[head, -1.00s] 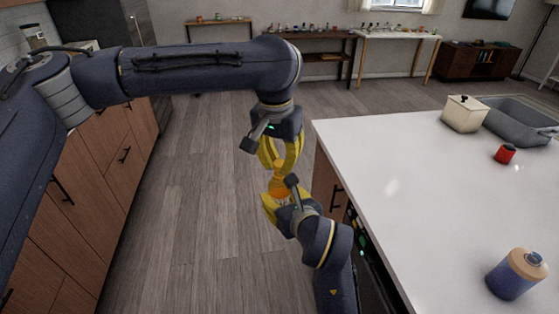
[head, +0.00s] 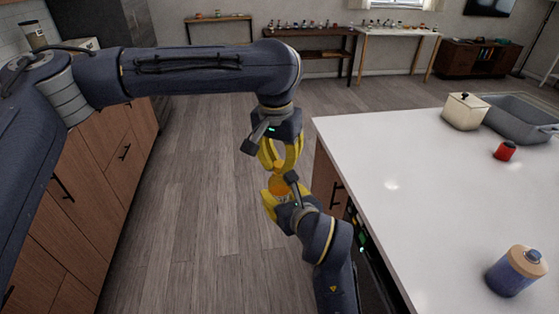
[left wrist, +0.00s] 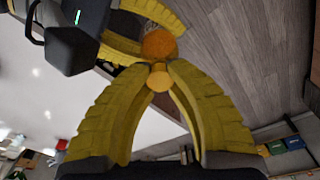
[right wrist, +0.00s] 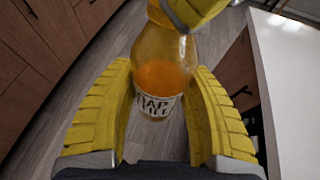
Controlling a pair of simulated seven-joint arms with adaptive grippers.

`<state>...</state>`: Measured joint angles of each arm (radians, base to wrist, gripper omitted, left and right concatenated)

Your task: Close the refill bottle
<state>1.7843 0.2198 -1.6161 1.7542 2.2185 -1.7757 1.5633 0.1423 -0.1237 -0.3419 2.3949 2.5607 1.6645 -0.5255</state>
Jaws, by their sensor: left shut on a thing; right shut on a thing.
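The refill bottle (right wrist: 162,78) is clear with orange contents and a printed label. It is held in the air beside the island, and shows small and partly covered in the head view (head: 279,187). My right gripper (head: 276,195) is shut on its body from below. My left gripper (head: 279,168) is above it, pointing down, shut on a small round orange-yellow cap (left wrist: 159,80) at the bottle's top. The bottle's orange body (left wrist: 159,44) shows just past the cap in the left wrist view. The fingers hide the neck, so I cannot tell how the cap sits.
The white island top (head: 420,190) is to the right, its edge close to my right arm. On it are a blue jar with a tan lid (head: 516,272), a red jar (head: 504,151) and a cream pot (head: 465,112) by the grey sink (head: 520,118). Wooden cabinets (head: 90,185) line the left.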

